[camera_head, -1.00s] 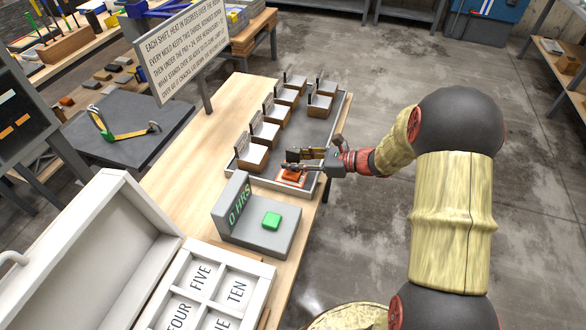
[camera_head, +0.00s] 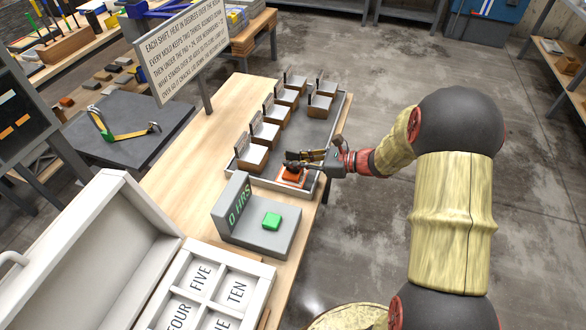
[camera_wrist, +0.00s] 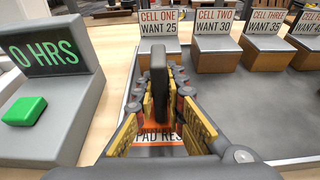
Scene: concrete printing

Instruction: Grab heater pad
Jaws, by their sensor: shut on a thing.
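The heater pad shows in the wrist view as a dark upright part (camera_wrist: 158,75) between the two fingers of my gripper (camera_wrist: 162,95). Its lower part is hidden by the fingers. Below it is an orange rest plate (camera_wrist: 160,137) with partly covered lettering that reads "PAD RES". In the head view my gripper (camera_head: 303,160) is over the near end of the grey tray, above the orange rest (camera_head: 291,177). The fingers are shut on the pad's dark part. I cannot tell whether the pad touches the rest.
The grey tray (camera_head: 320,135) holds several brown blocks with cards, such as "CELL ONE WANT 25" (camera_wrist: 161,27). A grey device (camera_head: 262,228) with a green button and "0 HRS" display stands nearer. A white box with number compartments (camera_head: 215,275) is in front. A sign stands behind.

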